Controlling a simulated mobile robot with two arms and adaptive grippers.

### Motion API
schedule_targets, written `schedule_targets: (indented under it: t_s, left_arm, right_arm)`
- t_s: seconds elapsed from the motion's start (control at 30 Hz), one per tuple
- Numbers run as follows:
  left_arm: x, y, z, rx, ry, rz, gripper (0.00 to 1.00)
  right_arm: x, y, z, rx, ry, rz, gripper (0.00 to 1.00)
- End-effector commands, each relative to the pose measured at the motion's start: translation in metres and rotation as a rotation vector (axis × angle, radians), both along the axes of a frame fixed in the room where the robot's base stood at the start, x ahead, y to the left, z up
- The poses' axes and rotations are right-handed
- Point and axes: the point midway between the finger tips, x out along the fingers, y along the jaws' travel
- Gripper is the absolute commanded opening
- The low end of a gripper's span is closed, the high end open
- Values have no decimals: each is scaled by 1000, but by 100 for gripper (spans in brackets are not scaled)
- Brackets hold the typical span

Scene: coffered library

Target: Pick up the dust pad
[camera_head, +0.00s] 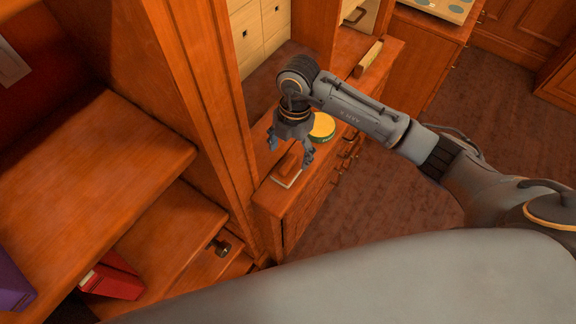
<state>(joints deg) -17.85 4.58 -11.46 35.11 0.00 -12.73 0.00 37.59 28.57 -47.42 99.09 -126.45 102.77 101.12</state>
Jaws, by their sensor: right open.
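What looks like the dust pad (288,172), a reddish-brown block on a pale flat base, lies at the near end of a low wooden cabinet top. My right gripper (290,151) is above it, pointing down, with its fingers spread and nothing held between them. The fingers overlap the pad in the picture, and I cannot tell whether they touch it. My left gripper is not in view.
A round yellow tin with a green rim (322,127) stands on the cabinet top (272,200) close behind my right gripper. A pale block (368,58) lies farther back. A tall wooden upright (205,90) rises close on the left. Shelves hold a red binder (112,282).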

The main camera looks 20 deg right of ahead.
Motion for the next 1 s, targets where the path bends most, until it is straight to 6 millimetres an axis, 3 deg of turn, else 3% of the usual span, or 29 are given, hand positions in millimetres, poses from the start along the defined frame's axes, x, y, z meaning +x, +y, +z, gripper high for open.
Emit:
schedule_targets:
  t_s: [0.1, 0.2, 0.4, 0.63, 0.9, 1.0]
  left_arm:
    - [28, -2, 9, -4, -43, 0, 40]
    - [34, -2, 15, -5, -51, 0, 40]
    - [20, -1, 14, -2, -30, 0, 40]
    - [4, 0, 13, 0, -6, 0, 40]
    - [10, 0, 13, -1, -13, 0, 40]
    - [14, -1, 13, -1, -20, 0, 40]
  right_arm:
    - [-1, 1, -13, -1, 6, 1, 77]
    - [-1, 2, -29, 0, 5, 0, 77]
    - [-2, 4, -49, 1, 3, 2, 77]
    - [-1, 4, -51, 1, 0, 2, 77]
    - [-2, 4, -50, 0, 1, 2, 22]
    - [-2, 4, -50, 0, 1, 2, 18]
